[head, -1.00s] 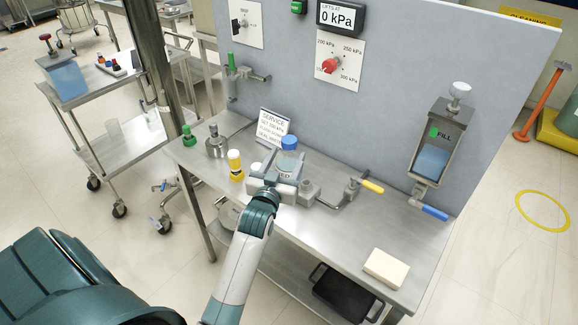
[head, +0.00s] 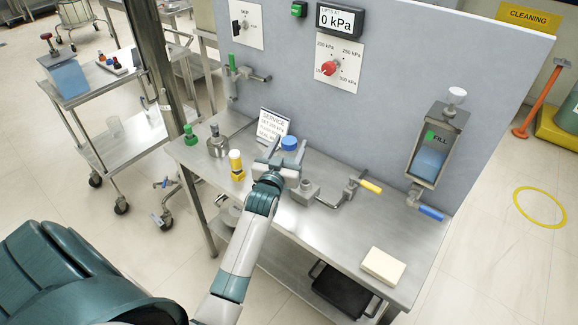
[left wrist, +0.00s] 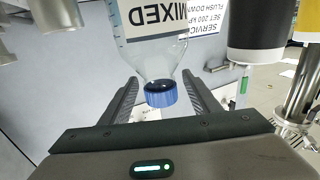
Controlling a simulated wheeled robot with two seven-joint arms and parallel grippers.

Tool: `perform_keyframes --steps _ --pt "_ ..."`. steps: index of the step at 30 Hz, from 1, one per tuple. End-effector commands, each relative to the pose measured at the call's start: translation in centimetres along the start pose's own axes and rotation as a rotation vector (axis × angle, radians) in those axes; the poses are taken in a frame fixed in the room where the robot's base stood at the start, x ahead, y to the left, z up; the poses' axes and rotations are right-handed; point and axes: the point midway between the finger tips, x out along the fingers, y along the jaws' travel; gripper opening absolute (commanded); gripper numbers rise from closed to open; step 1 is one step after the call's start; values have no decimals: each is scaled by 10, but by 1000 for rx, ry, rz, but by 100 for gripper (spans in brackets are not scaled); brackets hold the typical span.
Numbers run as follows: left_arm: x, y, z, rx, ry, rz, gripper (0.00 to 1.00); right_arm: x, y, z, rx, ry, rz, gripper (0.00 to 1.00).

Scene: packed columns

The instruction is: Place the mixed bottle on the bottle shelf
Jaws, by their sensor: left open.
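The mixed bottle (left wrist: 155,60) is clear with a blue cap and a label reading MIXED; it appears upside down in the left wrist view. In the head view its blue cap (head: 289,143) shows near the sign on the bench, and my gripper hides most of its body. My left gripper (head: 284,154) is open. In the left wrist view its two fingers (left wrist: 160,88) lie on either side of the bottle's cap and neck, with gaps visible. I cannot tell which surface is the bottle shelf. My right gripper is not in view.
The steel bench (head: 340,235) holds a service sign (head: 272,125), a yellow fitting with a white top (head: 236,164), a yellow-handled valve (head: 369,186) and a pale block (head: 383,266). A fill tank (head: 431,160) hangs on the panel. A two-tier cart (head: 135,150) stands left.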

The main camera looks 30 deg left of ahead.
Motion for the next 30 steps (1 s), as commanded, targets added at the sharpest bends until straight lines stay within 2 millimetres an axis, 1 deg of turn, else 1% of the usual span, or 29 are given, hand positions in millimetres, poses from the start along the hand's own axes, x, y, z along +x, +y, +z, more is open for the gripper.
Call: perform_keyframes --steps 6,7,8,9,11,12,14,26,30 --pt "0 0 0 0 0 0 56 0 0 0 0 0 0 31" --pt "0 0 0 0 0 0 54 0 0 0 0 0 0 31" --pt "0 0 0 0 0 0 47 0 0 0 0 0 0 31" --pt "0 0 0 0 0 0 37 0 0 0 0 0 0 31" --pt "0 0 0 0 0 0 23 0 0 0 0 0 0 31" --pt "0 0 0 0 0 0 13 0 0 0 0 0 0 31" --pt "0 0 0 0 0 0 0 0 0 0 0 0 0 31" --pt "0 0 -4 0 5 0 0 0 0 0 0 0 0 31" --pt "1 0 -11 0 8 0 0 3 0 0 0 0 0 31"
